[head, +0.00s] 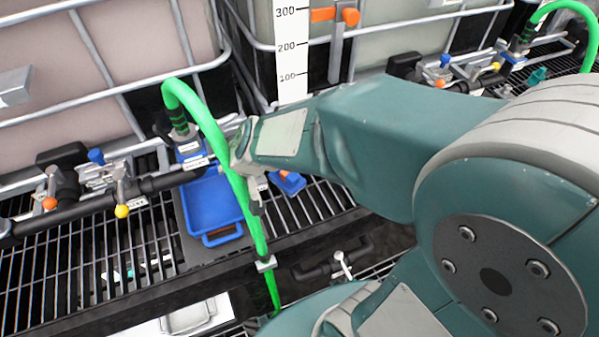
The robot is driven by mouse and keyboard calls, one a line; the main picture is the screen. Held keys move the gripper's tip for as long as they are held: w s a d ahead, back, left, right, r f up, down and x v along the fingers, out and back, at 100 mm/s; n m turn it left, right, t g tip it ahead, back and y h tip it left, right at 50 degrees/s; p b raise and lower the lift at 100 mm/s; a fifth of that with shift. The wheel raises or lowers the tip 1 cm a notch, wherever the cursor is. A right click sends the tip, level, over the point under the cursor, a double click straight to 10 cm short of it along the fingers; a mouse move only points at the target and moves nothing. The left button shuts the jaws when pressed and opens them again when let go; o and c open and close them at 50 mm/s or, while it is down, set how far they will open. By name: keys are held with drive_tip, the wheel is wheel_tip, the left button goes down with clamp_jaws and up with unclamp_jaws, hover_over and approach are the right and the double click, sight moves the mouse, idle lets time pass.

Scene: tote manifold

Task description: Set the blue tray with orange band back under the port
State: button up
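The blue tray (209,204) lies on the dark slatted rack at left centre, with an orange band (222,237) at its front edge. Its back end runs up under the dark pipe and the labelled fitting (190,148) where the green hose joins. I cannot tell which port is the task's. My arm reaches in from the right. My gripper (256,204) is just right of the tray, partly behind the green hose. Its fingers are small and partly hidden, so its opening and any contact with the tray are unclear.
The green hose (213,130) arches down between the tray and my arm. A small blue piece (289,182) sits right of my gripper. Valves with yellow (122,211) and orange (49,203) knobs line the pipe at left. Caged tanks stand behind.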

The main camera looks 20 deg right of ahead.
drive_tip(key=s+d+r+h, duration=0.1)
drive_tip(key=s+d+r, duration=0.3)
drive_tip(key=s, duration=0.3)
drive_tip(key=s+d+r+g+h, duration=0.1)
drive_tip(key=s+d+r+h, duration=0.1)
drive_tip(key=s+d+r, duration=0.3)
drive_tip(key=s+r, duration=0.1)
drive_tip(key=s, duration=0.2)
drive_tip(key=shift+s+m, duration=0.15)
drive_tip(key=shift+m, duration=0.25)
drive_tip(key=shift+d, duration=0.1)
